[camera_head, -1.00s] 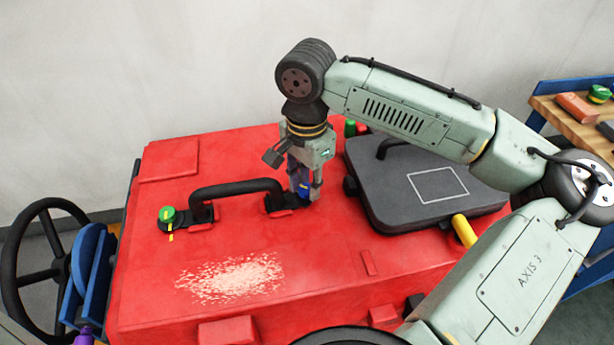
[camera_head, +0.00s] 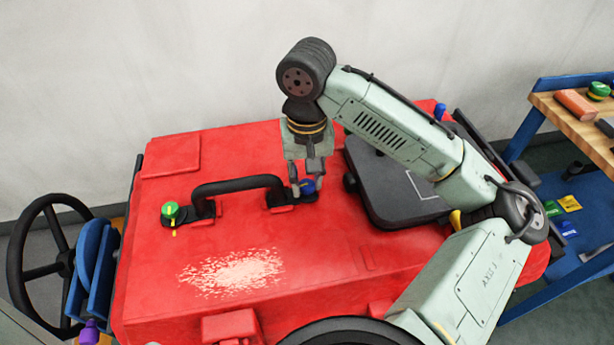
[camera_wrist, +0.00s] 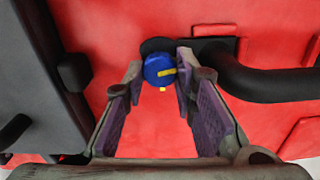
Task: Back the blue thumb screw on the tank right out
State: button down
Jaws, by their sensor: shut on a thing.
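The blue thumb screw (camera_head: 307,186) is at the right foot of the black handle (camera_head: 237,187) on top of the red tank (camera_head: 330,240). In the wrist view the screw (camera_wrist: 158,69) shows as a round blue head with a yellow stripe pointing right. A small yellow mark sits just below it. My gripper (camera_head: 306,180) points down over the screw, its two fingers on either side of the head and shut on it. The screw is still at its mount; its thread is hidden.
A green knob (camera_head: 170,210) is at the handle's left foot. A dark grey lid (camera_head: 385,190) lies close to the right of my gripper. A black handwheel (camera_head: 55,255) stands left of the tank; a wooden-topped bench (camera_head: 580,125) is at right. The tank's front top is clear.

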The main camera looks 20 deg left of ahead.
jog(key=n, duration=0.4)
jog(key=shift+s+f+n, duration=0.1)
jog(key=shift+f+n, duration=0.05)
jog(key=shift+n, duration=0.15)
jog(key=n, duration=0.3)
jog(key=shift+n, duration=0.4)
jog(key=n, duration=0.4)
jog(key=shift+s, duration=0.1)
jog(key=n, duration=0.8)
jog(key=shift+n, duration=0.3)
jog(key=n, duration=0.4)
jog(key=shift+n, duration=0.3)
jog(key=n, duration=0.4)
jog(key=shift+n, duration=2.1)
